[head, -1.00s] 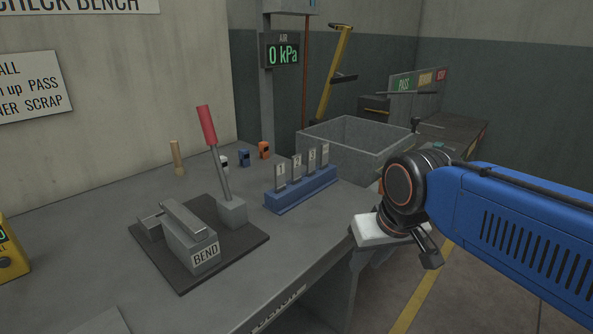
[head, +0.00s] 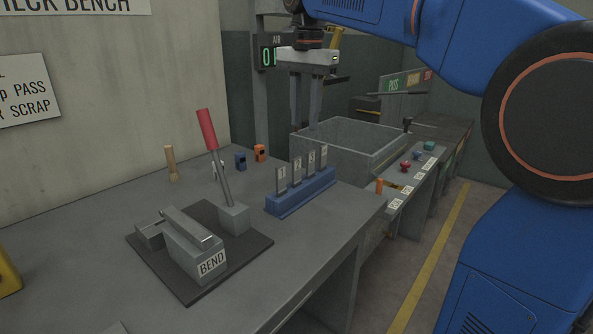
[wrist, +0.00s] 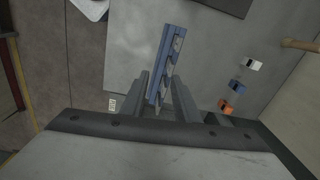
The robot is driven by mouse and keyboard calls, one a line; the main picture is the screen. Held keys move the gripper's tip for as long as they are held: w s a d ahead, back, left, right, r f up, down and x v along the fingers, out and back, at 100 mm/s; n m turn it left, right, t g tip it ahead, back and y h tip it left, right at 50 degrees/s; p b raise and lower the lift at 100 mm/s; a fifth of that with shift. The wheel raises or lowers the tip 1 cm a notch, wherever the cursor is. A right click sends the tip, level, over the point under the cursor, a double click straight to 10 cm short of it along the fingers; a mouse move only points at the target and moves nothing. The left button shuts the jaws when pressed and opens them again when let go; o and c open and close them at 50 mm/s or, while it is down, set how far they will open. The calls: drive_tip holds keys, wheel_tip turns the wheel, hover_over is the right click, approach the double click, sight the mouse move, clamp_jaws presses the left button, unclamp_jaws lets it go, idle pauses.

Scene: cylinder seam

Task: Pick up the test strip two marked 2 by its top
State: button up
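The test strip two (head: 297,171) is a thin grey upright plate marked 2. It stands second from the left in a blue rack (head: 302,195) on the bench, between strip 1 (head: 281,180) and strip 3 (head: 311,163). My gripper (head: 304,124) is open and empty, pointing down above the rack, its fingertips apart from the strips. In the wrist view the rack (wrist: 166,42) runs lengthwise and passes between the two spread fingers (wrist: 158,92). The strips look like small grey edges there, and their marks cannot be read.
A grey BEND fixture (head: 195,243) with a red-handled lever (head: 207,130) stands left of the rack. Small blue (head: 240,161) and orange (head: 260,153) blocks sit behind.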

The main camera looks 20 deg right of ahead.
sight(296, 159)
drive_tip(key=shift+m+g, duration=0.3)
drive_tip(key=shift+m, duration=0.4)
drive_tip(key=w+f, duration=0.1)
drive_tip(key=f, duration=0.2)
drive_tip(key=w+f, duration=0.1)
drive_tip(key=f, duration=0.2)
drive_tip(key=w+a+f, duration=0.1)
drive_tip(key=f, duration=0.3)
drive_tip(key=shift+a, duration=0.1)
drive_tip(key=shift+w+d+f, duration=0.1)
drive_tip(key=shift+w+f, duration=0.1)
drive_tip(key=shift+f, duration=1.2)
drive_tip(key=shift+w+d+f, duration=0.1)
drive_tip(key=shift+w+f, duration=0.1)
drive_tip(key=shift+f, duration=1.2)
clamp_jaws()
